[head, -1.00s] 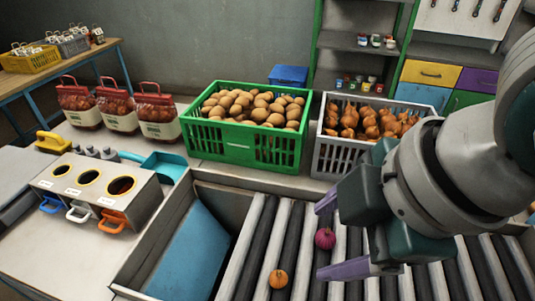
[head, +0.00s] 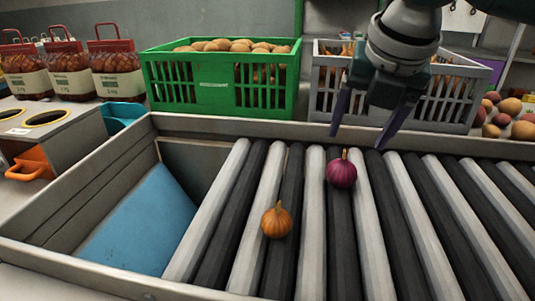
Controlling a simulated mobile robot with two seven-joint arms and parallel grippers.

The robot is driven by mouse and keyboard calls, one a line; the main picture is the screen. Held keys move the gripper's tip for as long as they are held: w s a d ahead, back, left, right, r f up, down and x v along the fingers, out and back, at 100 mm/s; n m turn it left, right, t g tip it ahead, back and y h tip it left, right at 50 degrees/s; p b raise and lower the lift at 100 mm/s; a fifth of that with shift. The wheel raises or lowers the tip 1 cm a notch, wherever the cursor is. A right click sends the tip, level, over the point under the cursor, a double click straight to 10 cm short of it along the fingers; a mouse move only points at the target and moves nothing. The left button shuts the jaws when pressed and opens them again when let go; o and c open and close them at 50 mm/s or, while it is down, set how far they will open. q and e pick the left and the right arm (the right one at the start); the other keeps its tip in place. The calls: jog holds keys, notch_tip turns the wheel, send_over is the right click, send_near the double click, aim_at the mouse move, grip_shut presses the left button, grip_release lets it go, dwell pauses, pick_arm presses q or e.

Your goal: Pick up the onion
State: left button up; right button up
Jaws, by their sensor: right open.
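A red-purple onion (head: 341,172) with a short tip sits on the roller conveyor (head: 313,225). A brown-orange onion (head: 277,221) sits on the rollers nearer and to the left. My right gripper (head: 359,137) points down with its two purple fingers apart and nothing between them. In the picture its fingertips are just above and beyond the red-purple onion, apart from it. Both onions are in plain sight. My left gripper is not in view.
A green crate (head: 158,82) of potatoes and a grey crate (head: 325,100) stand behind the conveyor's far metal edge. Several loose potatoes and onions (head: 508,118) lie at the right. A blue chute (head: 140,235) is left of the rollers. Bagged goods (head: 118,72) stand at the back left.

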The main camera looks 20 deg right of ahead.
aim_at(346, 164)
jog(key=x, duration=0.3)
jog(key=shift+w+a+f, duration=0.1)
jog(key=shift+f, duration=0.2)
jog(key=f, duration=0.1)
jog(key=f+b, duration=0.1)
jog(key=f, duration=0.2)
jog(key=shift+w+f, duration=0.3)
jog(key=shift+w, duration=0.1)
jog(key=shift+w+f, duration=0.2)
jog(key=shift+f, duration=0.1)
jog(key=c, duration=1)
jog(key=shift+r, duration=0.1)
